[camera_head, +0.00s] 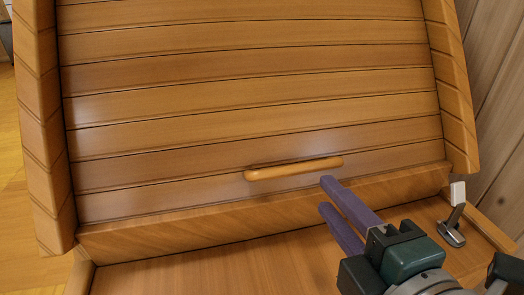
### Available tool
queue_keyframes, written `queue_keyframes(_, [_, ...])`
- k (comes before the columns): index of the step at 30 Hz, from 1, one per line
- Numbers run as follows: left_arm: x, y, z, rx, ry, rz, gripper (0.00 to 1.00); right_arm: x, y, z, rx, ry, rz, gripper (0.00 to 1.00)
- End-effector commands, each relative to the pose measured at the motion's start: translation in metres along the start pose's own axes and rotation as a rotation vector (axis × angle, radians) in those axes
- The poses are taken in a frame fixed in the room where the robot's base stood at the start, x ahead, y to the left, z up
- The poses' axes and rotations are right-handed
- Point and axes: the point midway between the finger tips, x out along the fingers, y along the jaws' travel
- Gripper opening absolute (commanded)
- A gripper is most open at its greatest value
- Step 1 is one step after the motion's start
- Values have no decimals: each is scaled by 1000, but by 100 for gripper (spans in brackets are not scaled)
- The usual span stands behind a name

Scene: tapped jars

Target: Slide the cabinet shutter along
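The slatted wooden cabinet shutter (250,92) fills most of the head view, framed by thick wooden sides. Its light wooden bar handle (293,169) lies across the lower slats, right of the middle. My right gripper (327,196) comes in from the lower right. Its two purple fingers are apart with a gap between them, and nothing shows between them. The upper fingertip is just below the right end of the handle; whether it touches is unclear. My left gripper is not in view.
A wooden ledge (200,226) runs below the shutter, with a flat wooden surface (190,274) in front. A small metal fitting with a white block (457,192) stands at the right, near my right gripper. A plank wall is at the far right.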

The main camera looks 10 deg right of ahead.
Motion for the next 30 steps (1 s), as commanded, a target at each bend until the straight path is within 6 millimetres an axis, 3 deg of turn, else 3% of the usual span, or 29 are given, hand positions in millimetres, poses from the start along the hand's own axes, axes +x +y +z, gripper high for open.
queue_keyframes(5, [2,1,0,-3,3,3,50,14,-2,-3,-13,12,4,32])
queue_keyframes(18, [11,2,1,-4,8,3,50,87,-4,-3,-12,9,3,32])
queue_keyframes(30, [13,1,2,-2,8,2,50,100,-3,-3,-10,9,1,32])
